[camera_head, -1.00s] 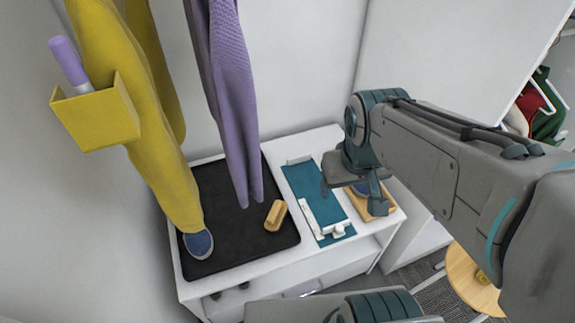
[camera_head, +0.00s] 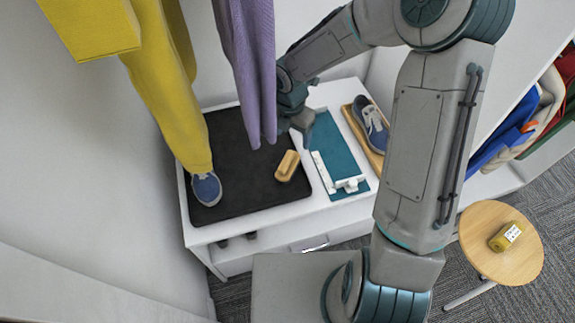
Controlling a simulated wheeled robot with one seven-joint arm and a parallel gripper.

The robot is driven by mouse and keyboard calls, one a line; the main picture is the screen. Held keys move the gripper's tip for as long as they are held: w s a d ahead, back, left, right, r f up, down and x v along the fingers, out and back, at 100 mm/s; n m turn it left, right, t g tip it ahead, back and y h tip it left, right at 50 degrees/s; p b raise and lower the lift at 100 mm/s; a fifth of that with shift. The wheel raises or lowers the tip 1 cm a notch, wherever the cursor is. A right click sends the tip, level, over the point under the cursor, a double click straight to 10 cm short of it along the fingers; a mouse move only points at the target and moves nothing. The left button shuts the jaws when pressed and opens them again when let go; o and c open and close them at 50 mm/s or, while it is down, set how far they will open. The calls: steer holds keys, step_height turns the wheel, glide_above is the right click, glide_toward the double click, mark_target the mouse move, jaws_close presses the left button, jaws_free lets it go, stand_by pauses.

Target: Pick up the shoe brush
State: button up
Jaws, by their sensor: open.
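The shoe brush (camera_head: 287,165) is a small tan, wooden-looking block. It lies on the black mat (camera_head: 240,195), near the mat's right side, on top of the white bench. My gripper (camera_head: 296,128) is above the bench, just beyond and slightly right of the brush in the picture, near the mat's right edge. It is open and apart from the brush. The hanging purple garment is close to its left side, and part of the gripper is hard to make out there.
A purple garment (camera_head: 248,70) and yellow clothing (camera_head: 165,90) hang over the mat. A blue shoe (camera_head: 206,188) stands at the mat's left. A teal board (camera_head: 335,150) with white parts and another shoe (camera_head: 372,125) on a wooden tray lie right. A round table (camera_head: 480,225) stands at lower right.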

mark_target(288, 159)
steer(key=shift+n, duration=0.9)
steer(key=f, duration=0.3)
steer(key=a+f+b, duration=0.1)
steer(key=f, duration=0.5)
steer(key=shift+w+a+b, duration=0.2)
steer(key=shift+w+b, duration=0.1)
steer(key=shift+b, duration=0.1)
steer(key=shift+w+d+f+b, duration=0.1)
steer(key=shift+f+b, duration=0.2)
steer(key=shift+f, duration=1.3)
steer(key=shift+d+f+b, duration=0.1)
steer(key=shift+f+b, duration=0.2)
steer(key=shift+f, duration=1.25)
steer(key=c, duration=1.2)
steer(key=shift+r, duration=0.1)
